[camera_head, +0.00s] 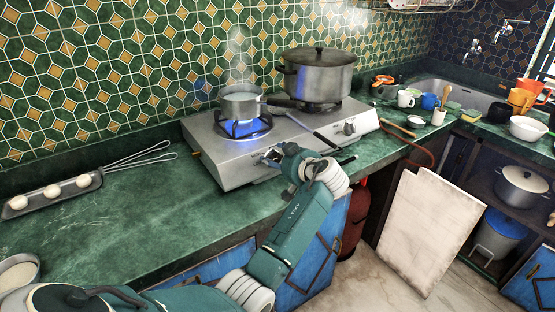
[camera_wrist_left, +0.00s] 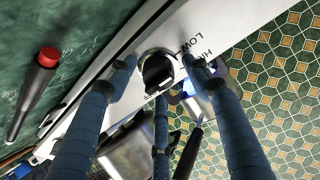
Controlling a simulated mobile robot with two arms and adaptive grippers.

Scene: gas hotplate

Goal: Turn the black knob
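The gas hotplate (camera_head: 222,165) is a silver two-burner unit on the green counter. Its left burner burns with a blue flame (camera_head: 245,128). The black knob (camera_wrist_left: 157,72) is on the hotplate's front, beside "LOW" and "HI" lettering, in the left wrist view. In the head view it is mostly hidden by my left gripper (camera_head: 277,156). In the wrist view the fingers of my left gripper (camera_wrist_left: 158,68) are spread around the knob, with gaps seen between fingertips and knob. Contact cannot be told. A second knob (camera_head: 349,128) is further right. My right gripper is out of view.
A small steaming pot (camera_head: 240,103) sits over the flame, and a large lidded pot (camera_head: 319,78) on the right burner. A red-tipped black stick (camera_wrist_left: 34,88) lies near the hotplate's front. The counter (camera_head: 130,220) to the left is mostly clear.

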